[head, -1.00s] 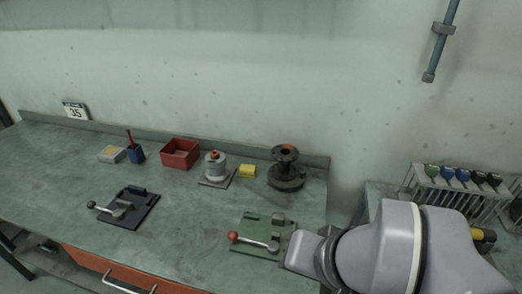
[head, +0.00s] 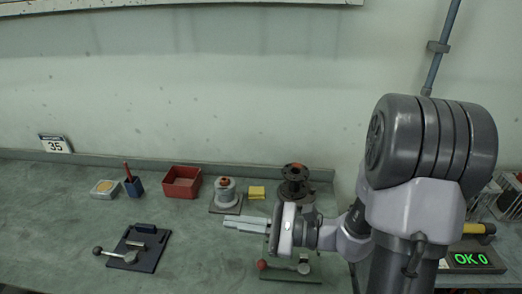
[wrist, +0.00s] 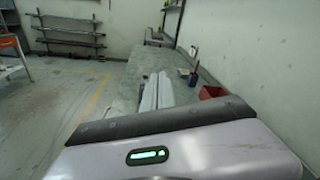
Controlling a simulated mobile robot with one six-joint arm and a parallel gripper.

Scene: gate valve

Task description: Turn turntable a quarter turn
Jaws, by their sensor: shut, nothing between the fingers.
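A dark flanged, spool-shaped piece (head: 293,173) stands upright on a round dark base at the back right of the bench in the head view. This round base appears to be the turntable; my wrist and arm hide part of it now. My gripper (head: 228,221) is in front of it, pointing left over the bench, its pale fingers shut together and empty. The fingers (wrist: 155,91) also show in the wrist view, above the bench top. The turntable cannot be made out in the wrist view.
A red bin (head: 182,182) and blue cup (head: 134,187) are farther left. Toggle clamps sit on a dark plate (head: 145,258) and a green plate below my gripper.

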